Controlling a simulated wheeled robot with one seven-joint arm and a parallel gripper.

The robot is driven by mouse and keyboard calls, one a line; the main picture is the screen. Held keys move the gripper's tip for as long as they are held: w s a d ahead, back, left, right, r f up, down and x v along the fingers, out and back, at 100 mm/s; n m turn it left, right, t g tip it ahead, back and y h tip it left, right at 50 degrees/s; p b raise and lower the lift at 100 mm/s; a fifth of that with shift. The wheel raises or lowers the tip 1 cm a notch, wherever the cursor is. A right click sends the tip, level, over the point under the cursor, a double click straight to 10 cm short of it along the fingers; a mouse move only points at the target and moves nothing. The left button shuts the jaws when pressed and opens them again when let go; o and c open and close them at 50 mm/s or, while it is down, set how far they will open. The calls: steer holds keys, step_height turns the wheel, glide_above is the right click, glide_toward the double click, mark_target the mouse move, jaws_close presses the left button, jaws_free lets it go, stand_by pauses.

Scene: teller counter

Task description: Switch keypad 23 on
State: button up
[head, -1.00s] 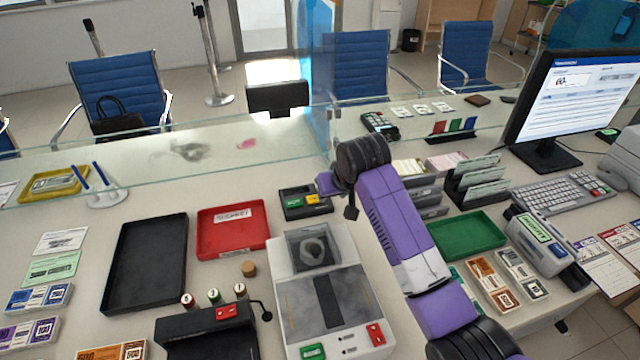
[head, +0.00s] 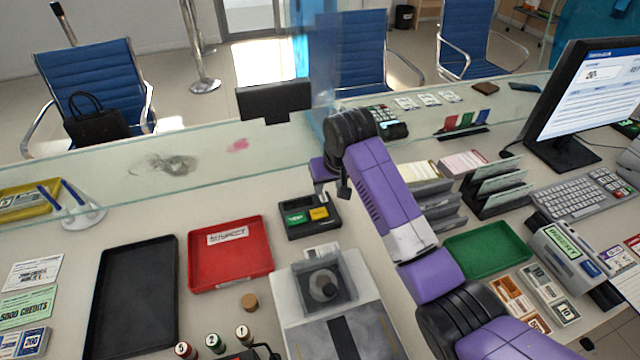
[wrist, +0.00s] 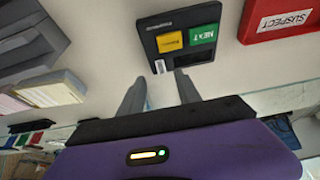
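A black keypad box (head: 308,216) with a green NEXT button and a yellow button lies on the counter, behind the grey machine. It also shows in the wrist view (wrist: 181,36), upside down, with a small white label at its edge. I cannot read a 23 on it. My gripper (wrist: 160,80) points toward the box in the wrist view, its two grey fingers apart with nothing between them. The fingertips look short of the box and apart from it. In the head view the arm's end hangs near the glass, just beyond the box, and the fingers are hard to make out.
A red SUSPECT tray (head: 231,254) and a black tray (head: 133,298) lie left of the box. The grey machine (head: 335,300) stands in front. The glass screen (head: 200,163) runs behind. Grey file holders (head: 440,205) and a green tray (head: 489,249) are to the right.

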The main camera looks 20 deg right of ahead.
mark_target(324, 198)
steer(key=shift+x, duration=3.9)
steer(key=shift+w, duration=0.15)
jaws_close()
